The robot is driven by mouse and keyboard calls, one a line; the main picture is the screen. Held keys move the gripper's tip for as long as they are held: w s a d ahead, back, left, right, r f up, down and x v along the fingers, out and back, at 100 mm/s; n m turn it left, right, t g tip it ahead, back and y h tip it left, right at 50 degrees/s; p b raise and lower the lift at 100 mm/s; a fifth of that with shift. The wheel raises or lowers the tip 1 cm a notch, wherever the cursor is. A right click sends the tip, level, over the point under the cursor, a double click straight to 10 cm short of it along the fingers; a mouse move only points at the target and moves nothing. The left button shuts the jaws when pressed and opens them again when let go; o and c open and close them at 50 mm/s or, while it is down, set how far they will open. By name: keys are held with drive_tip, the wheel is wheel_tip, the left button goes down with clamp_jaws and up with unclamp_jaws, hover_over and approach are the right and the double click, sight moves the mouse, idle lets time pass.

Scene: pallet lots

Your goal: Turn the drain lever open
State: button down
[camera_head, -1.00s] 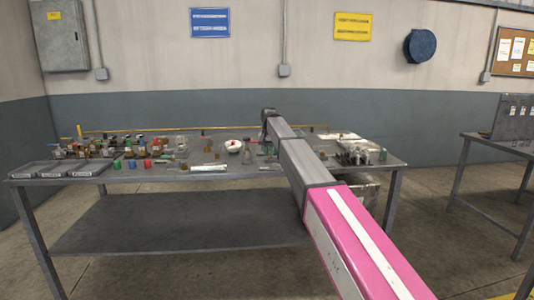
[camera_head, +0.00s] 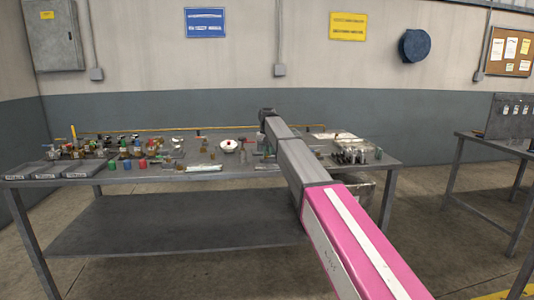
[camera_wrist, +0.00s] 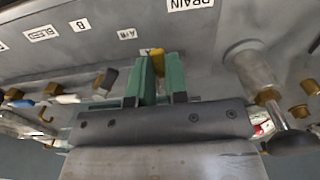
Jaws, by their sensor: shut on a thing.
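In the wrist view, my gripper (camera_wrist: 158,78) has two green fingers shut on a small yellow piece (camera_wrist: 157,55), which shows only partly between the fingertips. The yellow piece may be the drain lever's handle; its body is hidden behind the fingers.
The grey workbench (camera_head: 150,230) carries many small fittings. In the wrist view, AIR (camera_wrist: 127,33), B (camera_wrist: 80,25) and BLEED (camera_wrist: 42,33) labels are left of the fingers. A silver pipe (camera_wrist: 255,72) with a brass end is close on the right. A second table (camera_head: 500,150) stands at right.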

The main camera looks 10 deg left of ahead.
drive_tip(key=c, duration=1.1)
unclamp_jaws()
wheel_tip(320, 180, up, 11)
drive_tip(key=shift+f, duration=0.1)
